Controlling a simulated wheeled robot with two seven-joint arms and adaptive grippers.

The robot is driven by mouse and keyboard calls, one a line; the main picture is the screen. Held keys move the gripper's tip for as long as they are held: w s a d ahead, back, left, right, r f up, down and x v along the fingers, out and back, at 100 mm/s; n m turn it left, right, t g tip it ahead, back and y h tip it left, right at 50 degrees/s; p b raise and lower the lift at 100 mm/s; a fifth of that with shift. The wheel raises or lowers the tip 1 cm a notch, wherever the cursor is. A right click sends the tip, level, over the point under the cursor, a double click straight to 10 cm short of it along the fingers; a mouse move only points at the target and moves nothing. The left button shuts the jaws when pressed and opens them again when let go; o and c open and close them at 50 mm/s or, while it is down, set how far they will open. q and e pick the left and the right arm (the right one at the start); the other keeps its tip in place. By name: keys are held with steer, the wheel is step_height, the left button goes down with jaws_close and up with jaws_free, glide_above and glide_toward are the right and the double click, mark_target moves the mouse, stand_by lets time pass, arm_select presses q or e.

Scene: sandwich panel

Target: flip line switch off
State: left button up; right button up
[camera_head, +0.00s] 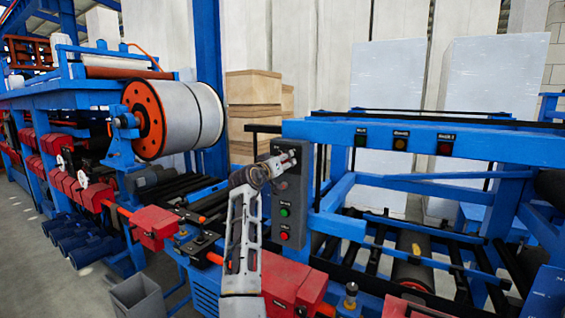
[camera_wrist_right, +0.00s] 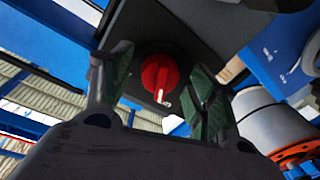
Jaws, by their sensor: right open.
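The red rotary switch (camera_wrist_right: 159,76) sits on a dark grey panel face in the right wrist view. Its white pointer mark is toward the lower part of the knob. My right gripper (camera_head: 278,166) is at the upper part of the grey control box (camera_head: 291,222) in the head view. Its two green-padded fingers are apart, one on each side of the knob in the wrist view. I cannot tell whether they touch it. In the head view the gripper largely hides the switch. My left gripper is not in view.
Small buttons, one green (camera_head: 284,212), are on the box below my gripper. Red machine housings (camera_head: 284,283) and rollers lie around my forearm. A large white roll (camera_head: 183,117) stands to the left. A blue frame (camera_head: 430,140) with indicator lamps is at right.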

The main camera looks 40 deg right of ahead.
steer(key=shift+a, duration=0.1)
steer(key=c, duration=1)
steer(key=shift+r+n+p, duration=0.15)
steer(key=shift+n+p, duration=1)
steer(key=shift+n, duration=0.45)
steer(key=o, duration=1)
